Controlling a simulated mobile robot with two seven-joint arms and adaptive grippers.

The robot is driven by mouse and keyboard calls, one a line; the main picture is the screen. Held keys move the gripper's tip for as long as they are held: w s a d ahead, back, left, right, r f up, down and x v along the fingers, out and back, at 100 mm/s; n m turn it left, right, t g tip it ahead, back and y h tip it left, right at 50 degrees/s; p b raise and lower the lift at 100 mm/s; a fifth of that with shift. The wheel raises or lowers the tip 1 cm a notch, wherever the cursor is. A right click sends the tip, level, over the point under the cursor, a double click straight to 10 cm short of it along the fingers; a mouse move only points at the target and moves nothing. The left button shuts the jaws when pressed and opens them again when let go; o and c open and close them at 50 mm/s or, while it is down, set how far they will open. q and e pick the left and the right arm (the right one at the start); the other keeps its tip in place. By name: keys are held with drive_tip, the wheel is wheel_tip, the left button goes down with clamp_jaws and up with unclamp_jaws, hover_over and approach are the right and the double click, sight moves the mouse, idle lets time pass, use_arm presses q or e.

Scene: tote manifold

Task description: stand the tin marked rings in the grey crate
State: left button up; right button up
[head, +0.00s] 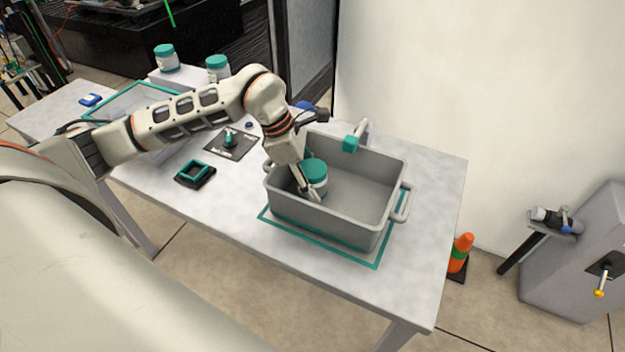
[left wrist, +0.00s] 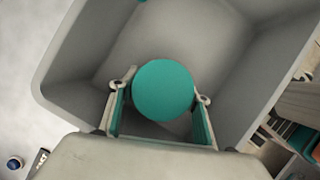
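A white tin with a teal lid (head: 315,172) is inside the grey crate (head: 376,207), near its left end, and looks upright. Its base is hidden behind the near wall, and no marking can be read. My left gripper (head: 306,186) reaches down into the crate at this tin. In the left wrist view the round teal lid (left wrist: 163,90) lies between the two fingertips, with a narrow gap showing beside it, so the fingers look open around the tin. The crate wall (left wrist: 72,68) surrounds them there. My right gripper is not in view.
Two similar teal-lidded tins (head: 166,57) (head: 217,68) stand at the table's back left. A dark plate with a teal fixture (head: 230,141) and a black-and-teal square holder (head: 195,173) lie left of the crate. The crate's right part is empty. An orange cone (head: 461,252) stands beyond the table.

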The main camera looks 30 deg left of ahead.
use_arm(q)
drive_tip(key=o, duration=0.4)
drive_tip(key=p+v, duration=0.1)
drive_tip(key=v, duration=1.1)
drive_tip(key=shift+d+r, duration=0.1)
